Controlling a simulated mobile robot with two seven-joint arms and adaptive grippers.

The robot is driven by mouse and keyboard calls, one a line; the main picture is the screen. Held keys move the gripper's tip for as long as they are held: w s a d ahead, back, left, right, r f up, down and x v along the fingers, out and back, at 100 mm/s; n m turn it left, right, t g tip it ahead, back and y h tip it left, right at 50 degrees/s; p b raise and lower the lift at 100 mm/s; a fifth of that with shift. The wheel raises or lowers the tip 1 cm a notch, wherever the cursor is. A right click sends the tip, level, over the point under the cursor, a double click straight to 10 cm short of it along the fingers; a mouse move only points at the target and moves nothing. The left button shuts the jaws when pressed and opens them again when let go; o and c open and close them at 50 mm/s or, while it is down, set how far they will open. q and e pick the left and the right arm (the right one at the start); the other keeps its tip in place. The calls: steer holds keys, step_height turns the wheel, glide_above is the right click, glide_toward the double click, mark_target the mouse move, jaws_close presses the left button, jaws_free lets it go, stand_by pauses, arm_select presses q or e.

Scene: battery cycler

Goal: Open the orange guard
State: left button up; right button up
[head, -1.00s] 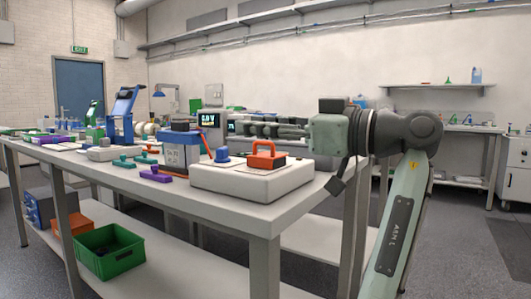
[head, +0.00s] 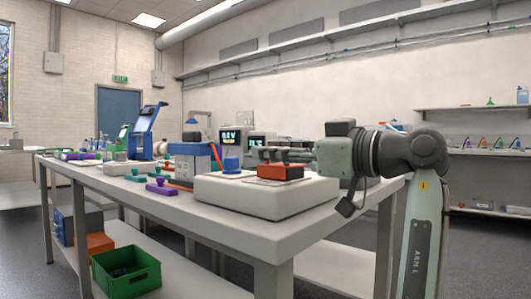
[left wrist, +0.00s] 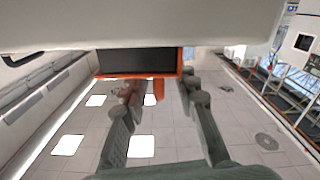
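The orange guard (head: 280,172) sits on top of the white cycler box (head: 265,197) at the near end of the bench. It is low and looks closed, with a dark panel beside its orange edge. In the left wrist view the guard's dark underside panel and orange rim (left wrist: 138,62) lie just beyond my fingers. My left gripper (head: 262,155) is at the guard, partly behind it. In the left wrist view its fingers (left wrist: 160,88) are spread, with an orange tab between them; I cannot tell whether they touch it. My right gripper is not in view.
A blue knob (head: 232,165) stands on the box left of the guard. A blue-and-grey unit (head: 192,163) stands behind it, with purple (head: 161,188) and green pieces nearby. Two small displays (head: 235,138) stand behind. A green crate (head: 127,271) sits on the lower shelf.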

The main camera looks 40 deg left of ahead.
arm_select(q)
steer(key=shift+w+a, duration=0.15)
steer(key=shift+a, duration=1)
steer(key=shift+c, duration=0.2)
jaws_close()
